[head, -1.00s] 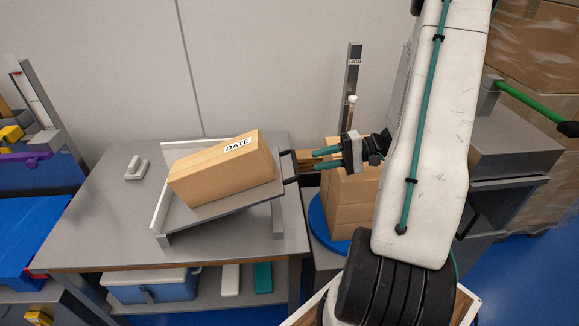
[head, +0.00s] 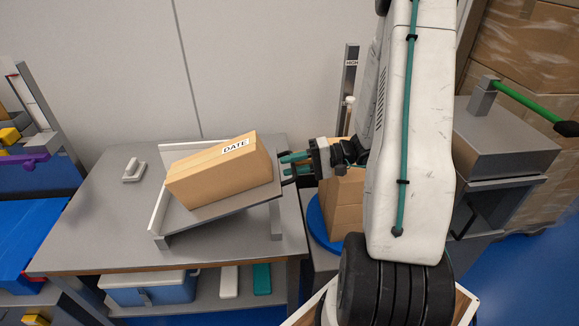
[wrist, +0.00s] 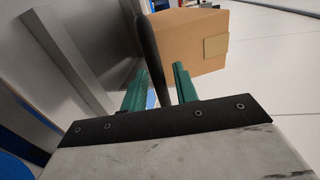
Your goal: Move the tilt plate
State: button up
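The tilt plate (head: 237,201) is a grey plate on the table, its right end raised and its left end low by an upright wall. A cardboard box (head: 220,170) labelled DATE lies on it, tilted with it. My gripper (head: 288,169) is at the plate's raised right end. In the wrist view, the plate's black handle (wrist: 150,50) runs between my green fingers (wrist: 158,88), with a gap visible beside it, so the gripper looks open around the handle. The box (wrist: 188,42) shows beyond the fingers. Exact contact with the handle cannot be told.
The grey table (head: 100,235) is clear in front and at left, apart from a small grey handled block (head: 133,171). A post marked HIGH (head: 347,80) and stacked cartons (head: 342,205) on a blue round base stand close to the right, beside my arm. A green lever (head: 530,105) is farther right.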

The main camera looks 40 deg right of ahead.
grip_shut()
jog(key=f, duration=0.3)
jog(key=s+d+f, duration=0.1)
jog(key=f, duration=0.1)
jog(key=shift+d, duration=0.1)
grip_release()
jog(key=shift+r, duration=0.1)
jog(key=shift+r, duration=0.1)
